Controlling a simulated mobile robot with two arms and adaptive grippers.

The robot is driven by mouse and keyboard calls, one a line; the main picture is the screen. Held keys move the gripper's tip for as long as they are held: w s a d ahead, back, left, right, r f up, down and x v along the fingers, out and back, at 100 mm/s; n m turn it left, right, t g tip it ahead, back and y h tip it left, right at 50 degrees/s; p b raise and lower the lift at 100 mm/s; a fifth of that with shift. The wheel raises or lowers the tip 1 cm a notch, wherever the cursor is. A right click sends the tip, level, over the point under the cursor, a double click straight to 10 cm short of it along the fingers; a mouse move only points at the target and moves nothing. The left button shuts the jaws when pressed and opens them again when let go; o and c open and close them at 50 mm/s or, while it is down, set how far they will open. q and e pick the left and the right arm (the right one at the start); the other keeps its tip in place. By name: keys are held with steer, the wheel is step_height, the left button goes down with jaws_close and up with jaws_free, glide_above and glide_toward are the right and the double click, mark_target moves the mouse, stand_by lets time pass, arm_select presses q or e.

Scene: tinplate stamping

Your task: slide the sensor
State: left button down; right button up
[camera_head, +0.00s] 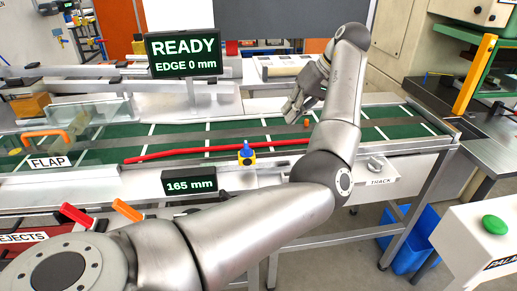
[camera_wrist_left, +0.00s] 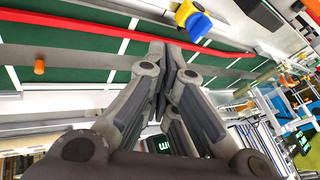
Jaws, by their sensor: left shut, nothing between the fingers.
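The sensor appears to be the small yellow and blue block (camera_head: 247,155) on the front rail of the green conveyor, beside the red strip (camera_head: 200,151). In the left wrist view the yellow and blue block (camera_wrist_left: 188,14) is at the top, a little beyond my fingertips and apart from them. My left gripper (camera_head: 290,111) hangs over the conveyor, to the right of and behind the block. In the left wrist view its fingers (camera_wrist_left: 172,50) are together, with nothing between them. My right gripper is not in view.
A display (camera_head: 189,185) reads 165 mm; a larger one (camera_head: 184,54) reads READY, EDGE 0 mm. A small orange piece (camera_head: 307,122) is on the conveyor near my gripper. A knob (camera_head: 375,163) is at the rail's right. Red and orange handles (camera_head: 128,210) stand lower left.

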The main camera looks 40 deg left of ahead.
mark_target(246, 156)
arm_select(q)
steer(key=x, duration=0.4)
steer(key=s+x, duration=0.1)
steer(key=x, duration=0.6)
steer(key=shift+s+a+p, duration=0.3)
steer(key=shift+s, duration=0.15)
steer(key=shift+s+a+f, duration=0.3)
steer(key=shift+s+a, duration=0.1)
steer(key=shift+s, duration=0.25)
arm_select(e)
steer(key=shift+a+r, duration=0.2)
arm_select(q)
steer(key=shift+a, duration=0.1)
